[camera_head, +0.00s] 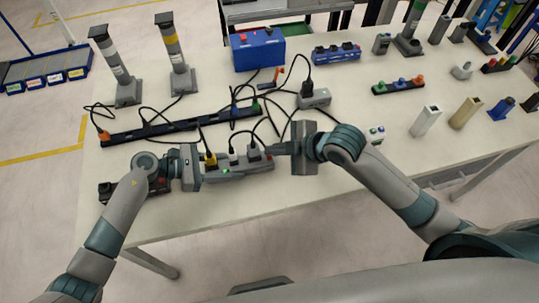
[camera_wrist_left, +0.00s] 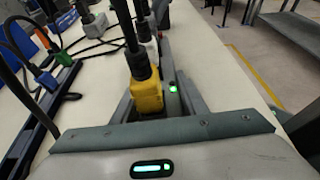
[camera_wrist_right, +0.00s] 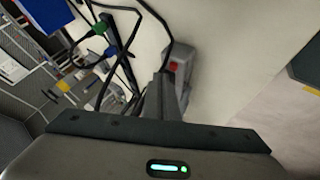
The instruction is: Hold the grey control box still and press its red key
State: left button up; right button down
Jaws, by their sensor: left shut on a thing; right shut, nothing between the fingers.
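The grey control box (camera_head: 238,175) is a long low block near the front edge of the table. It bears a yellow plug (camera_wrist_left: 148,95), grey plugs and a lit green lamp (camera_wrist_left: 173,88). My left gripper (camera_head: 203,172) is shut on the box, its fingers along both sides at the left end. My right gripper (camera_head: 272,149) is shut and empty at the box's right end. The red key (camera_wrist_right: 173,66) shows on a grey housing just past the right fingertips in the right wrist view. I cannot tell whether they touch. In the head view the key is not discernible.
Behind the box lie loose black cables and a long black strip (camera_head: 180,127). A small grey box with a plug (camera_head: 315,98) stands behind the right gripper. A blue box (camera_head: 257,50) and two grey posts stand farther back. The table front at right is clear.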

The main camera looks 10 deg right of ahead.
jog(key=shift+f, duration=0.25)
jog(key=shift+f, duration=0.2)
jog(key=shift+f, duration=0.5)
dwell(1.0)
jog(key=shift+r, duration=0.95)
notch_tip(320, 180, up, 5)
dwell(0.7)
dwell(0.5)
